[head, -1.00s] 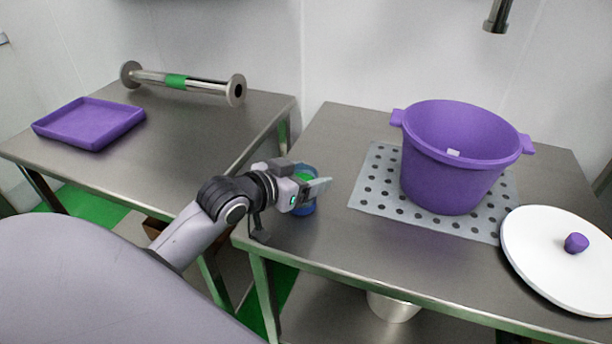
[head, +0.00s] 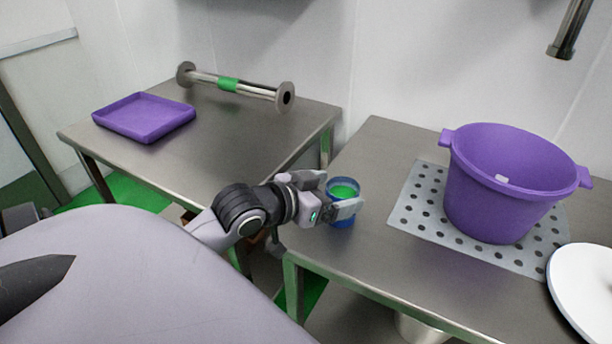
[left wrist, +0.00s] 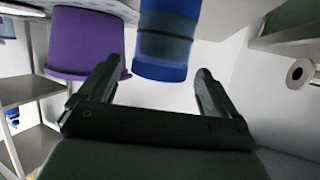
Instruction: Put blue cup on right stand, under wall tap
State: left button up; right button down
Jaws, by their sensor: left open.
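The blue cup (head: 341,222) stands upright near the left front corner of the right steel table (head: 345,260), with green inside. My left gripper (head: 343,194) is open, its fingers on either side of the cup. In the left wrist view, which looks upside down, the cup (left wrist: 165,42) is between and beyond the open fingers (left wrist: 157,74); I see no clear contact. The wall tap (head: 571,30) hangs at the upper right. Below it, a purple pot (head: 500,200) stands on a perforated grey mat (head: 418,215). My right gripper is not in view.
A white lid (head: 588,290) with its right part cut off lies at the right front of the table. The left table (head: 200,150) holds a purple tray (head: 145,118) and a metal spool with a green band (head: 228,84). A gap separates the tables.

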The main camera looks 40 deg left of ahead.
pick_arm(q)
jog(key=v, duration=0.7)
jog(key=shift+s, duration=0.25)
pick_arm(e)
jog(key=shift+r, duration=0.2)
pick_arm(q)
jog(key=shift+s, duration=0.1)
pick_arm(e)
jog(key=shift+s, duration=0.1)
